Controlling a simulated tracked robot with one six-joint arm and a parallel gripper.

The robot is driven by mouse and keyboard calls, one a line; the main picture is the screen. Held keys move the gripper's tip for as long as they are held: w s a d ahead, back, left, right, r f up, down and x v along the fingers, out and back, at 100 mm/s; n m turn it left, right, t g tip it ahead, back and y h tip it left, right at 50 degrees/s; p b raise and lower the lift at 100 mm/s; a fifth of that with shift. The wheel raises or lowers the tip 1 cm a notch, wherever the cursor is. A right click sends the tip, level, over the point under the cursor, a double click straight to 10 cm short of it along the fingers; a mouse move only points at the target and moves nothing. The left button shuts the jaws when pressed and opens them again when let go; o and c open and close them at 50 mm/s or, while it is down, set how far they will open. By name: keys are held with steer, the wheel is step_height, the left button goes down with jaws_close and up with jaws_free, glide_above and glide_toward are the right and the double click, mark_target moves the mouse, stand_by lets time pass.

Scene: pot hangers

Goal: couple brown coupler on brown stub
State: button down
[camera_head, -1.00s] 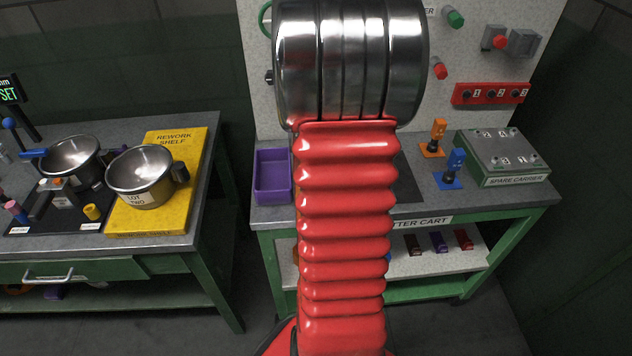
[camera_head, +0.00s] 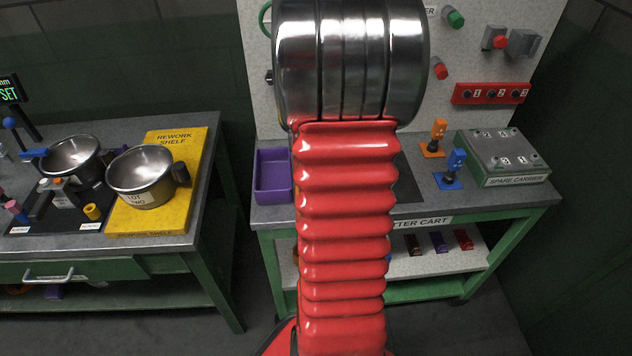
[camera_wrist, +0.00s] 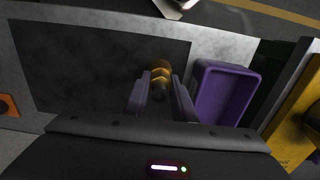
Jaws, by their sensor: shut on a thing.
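In the head view my arm hides the gripper and the coupler. I cannot make out the brown stub in either view; the middle of the upright board is behind my arm.
The purple tray (camera_head: 273,175) stands left of my arm and close right of the gripper in the wrist view (camera_wrist: 222,92). The dark mat (camera_wrist: 95,65) is bare. Orange (camera_head: 435,138) and blue (camera_head: 452,170) upright pieces and the spare carrier (camera_head: 502,158) stand at right.

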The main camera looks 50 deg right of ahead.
steer(key=shift+r, duration=0.8)
stand_by(0.9)
steer(key=shift+r, duration=0.35)
steer(key=shift+r, duration=0.7)
steer(key=shift+r, duration=0.7)
steer(key=shift+r, duration=0.35)
steer(key=shift+r, duration=0.35)
steer(key=shift+r, duration=0.2)
